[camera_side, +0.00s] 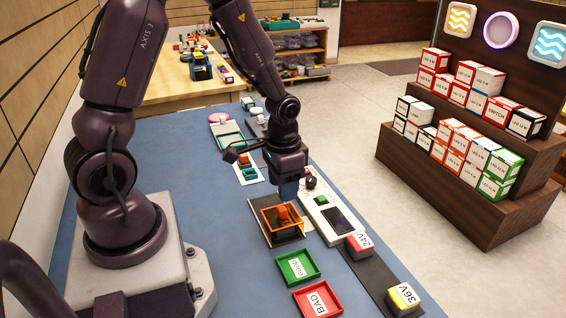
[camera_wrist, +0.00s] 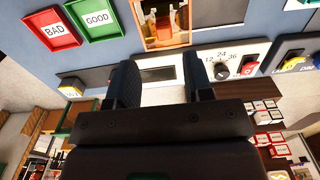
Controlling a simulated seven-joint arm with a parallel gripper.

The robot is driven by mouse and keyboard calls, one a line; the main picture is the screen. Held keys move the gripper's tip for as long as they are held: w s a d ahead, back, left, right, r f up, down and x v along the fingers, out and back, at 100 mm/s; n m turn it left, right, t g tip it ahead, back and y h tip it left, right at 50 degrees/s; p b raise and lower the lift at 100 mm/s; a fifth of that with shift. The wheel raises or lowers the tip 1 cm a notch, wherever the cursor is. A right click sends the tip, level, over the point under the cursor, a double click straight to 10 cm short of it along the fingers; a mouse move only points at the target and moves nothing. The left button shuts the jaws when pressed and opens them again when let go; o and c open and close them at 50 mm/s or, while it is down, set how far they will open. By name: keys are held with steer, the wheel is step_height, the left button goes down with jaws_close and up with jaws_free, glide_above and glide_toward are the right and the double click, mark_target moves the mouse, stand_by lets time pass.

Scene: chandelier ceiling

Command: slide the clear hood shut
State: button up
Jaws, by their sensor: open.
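The clear hood (camera_side: 268,229) has an orange frame and stands on the blue table, with an orange block (camera_side: 283,212) visible within it. Whether the hood is open or shut is hard to tell. In the wrist view the hood (camera_wrist: 143,30) is at the top centre, cut by the frame edge. My gripper (camera_wrist: 163,80) is open and empty, its two dark fingers pointing toward the hood and the tester. In the side view my gripper (camera_side: 290,187) is above the hood's far side, beside the tester. Its fingertips are hard to make out there.
A white tester panel (camera_side: 322,204) with a knob (camera_wrist: 221,70) and dark screen is right of the hood. A 24V block (camera_side: 359,246) and a 36V block (camera_side: 403,298) stand nearby. A green GOOD tray (camera_side: 297,266) and red BAD tray (camera_side: 318,299) lie in front.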

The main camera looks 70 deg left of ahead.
step_height(320, 180, up, 6)
steer(key=shift+f, duration=0.1)
stand_by(0.4)
step_height(320, 180, up, 5)
glide_above(283, 210)
stand_by(0.4)
jaws_close()
stand_by(1.4)
